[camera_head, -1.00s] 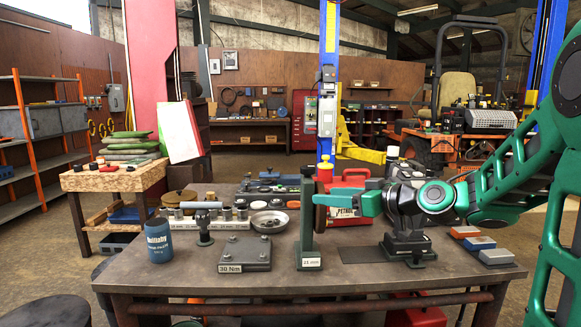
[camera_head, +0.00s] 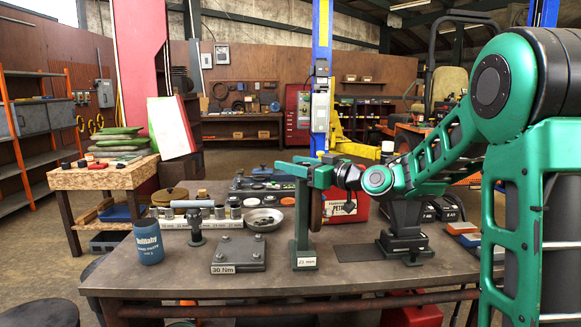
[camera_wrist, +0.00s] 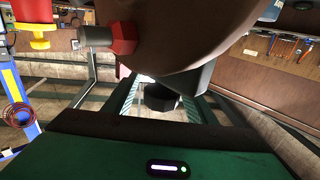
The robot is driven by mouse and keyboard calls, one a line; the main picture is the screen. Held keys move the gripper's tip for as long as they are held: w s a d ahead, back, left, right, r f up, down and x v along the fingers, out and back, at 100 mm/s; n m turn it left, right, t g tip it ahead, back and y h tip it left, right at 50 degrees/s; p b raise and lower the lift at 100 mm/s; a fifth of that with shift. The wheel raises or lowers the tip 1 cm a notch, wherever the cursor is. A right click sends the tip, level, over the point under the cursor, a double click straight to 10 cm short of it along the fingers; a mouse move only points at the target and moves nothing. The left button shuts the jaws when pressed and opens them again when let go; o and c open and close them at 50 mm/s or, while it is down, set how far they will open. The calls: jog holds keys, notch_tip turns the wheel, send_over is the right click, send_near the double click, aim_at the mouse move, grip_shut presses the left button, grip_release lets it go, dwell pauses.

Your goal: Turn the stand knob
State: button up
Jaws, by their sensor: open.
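The green stand (camera_head: 302,225), labelled 21 mm, stands upright on the workbench. A brown round disc (camera_head: 316,208) is beside its post on the right, seen nearly edge-on. My gripper (camera_head: 300,167) is at the top of the stand, its green fingers reaching left and overlapping the post top in the picture. I cannot tell whether they touch it. In the wrist view the brown disc (camera_wrist: 200,35) fills the top middle, close to the camera, with a red faceted knob (camera_wrist: 123,38) on a grey shaft at its left. The fingertips are not clear there.
A torque plate (camera_head: 238,255) labelled 30 Nm and a blue mug (camera_head: 148,242) stand left of the stand. A metal bowl (camera_head: 263,220) is behind. A red petrol can (camera_head: 347,207) and a dark block-like fixture (camera_head: 404,235) are to the right. The bench's (camera_head: 340,272) front strip is clear.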

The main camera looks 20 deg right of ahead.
jog(key=shift+w+a, duration=0.3)
jog(key=shift+w, duration=0.05)
jog(key=c, duration=1)
jog(key=shift+c, duration=0.2)
